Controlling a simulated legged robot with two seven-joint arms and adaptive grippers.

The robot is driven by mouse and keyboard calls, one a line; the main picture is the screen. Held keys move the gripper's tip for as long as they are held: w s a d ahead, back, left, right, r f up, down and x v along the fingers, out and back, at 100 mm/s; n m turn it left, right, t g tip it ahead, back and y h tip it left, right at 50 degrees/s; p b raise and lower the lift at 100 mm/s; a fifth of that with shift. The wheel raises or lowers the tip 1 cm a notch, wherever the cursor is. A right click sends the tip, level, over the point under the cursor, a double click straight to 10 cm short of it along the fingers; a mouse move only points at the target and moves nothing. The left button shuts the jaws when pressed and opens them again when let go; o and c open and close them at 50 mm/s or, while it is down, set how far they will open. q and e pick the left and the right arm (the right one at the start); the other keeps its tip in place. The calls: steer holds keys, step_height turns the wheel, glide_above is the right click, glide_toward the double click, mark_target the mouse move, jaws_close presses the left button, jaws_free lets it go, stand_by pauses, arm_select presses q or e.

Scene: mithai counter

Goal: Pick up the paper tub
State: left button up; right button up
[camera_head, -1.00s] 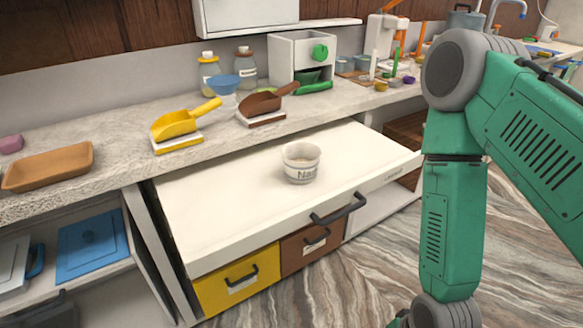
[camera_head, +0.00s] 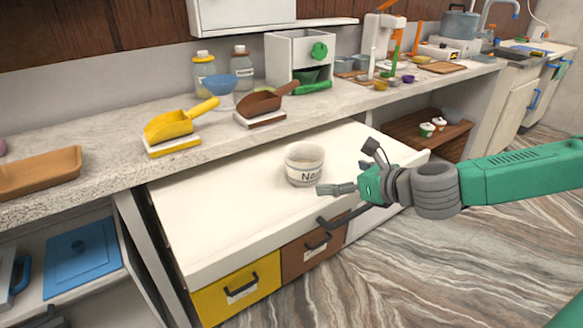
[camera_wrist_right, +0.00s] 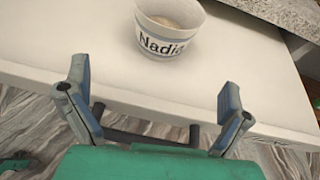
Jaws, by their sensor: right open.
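The paper tub (camera_head: 304,165) is a white cup with a dark printed label, standing upright on the white pulled-out drawer top (camera_head: 225,213). In the right wrist view the tub (camera_wrist_right: 167,29) shows the letters "Nadia" and lies ahead of the fingers, centred between them. My right gripper (camera_head: 350,168) is open and empty, just right of the tub in the head view and apart from it. In the right wrist view its two fingers (camera_wrist_right: 155,92) are spread wide over the drawer's front edge. My left gripper is not in view.
A dark drawer handle (camera_head: 340,217) juts from the front edge below my right gripper. Behind, the stone counter holds a yellow scoop (camera_head: 178,122), a brown scoop (camera_head: 265,103) and a white dispenser (camera_head: 291,55). The drawer top around the tub is clear.

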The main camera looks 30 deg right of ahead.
mark_target(317, 171)
steer(key=shift+w+d, duration=0.2)
steer(key=shift+w, duration=0.15)
steer(key=shift+w+f+b, duration=0.15)
steer(key=shift+w+b, duration=0.2)
steer(key=shift+b, duration=0.05)
steer(key=b+x, duration=0.2)
steer(key=x, duration=0.4)
steer(key=shift+w+a+b, duration=0.2)
steer(key=shift+w+b, duration=0.1)
steer(key=x, duration=0.3)
steer(key=b+x, duration=0.1)
steer(key=x, duration=0.2)
steer(key=shift+w+r, duration=0.1)
steer(key=shift+r, duration=0.25)
steer(key=c, duration=1.1)
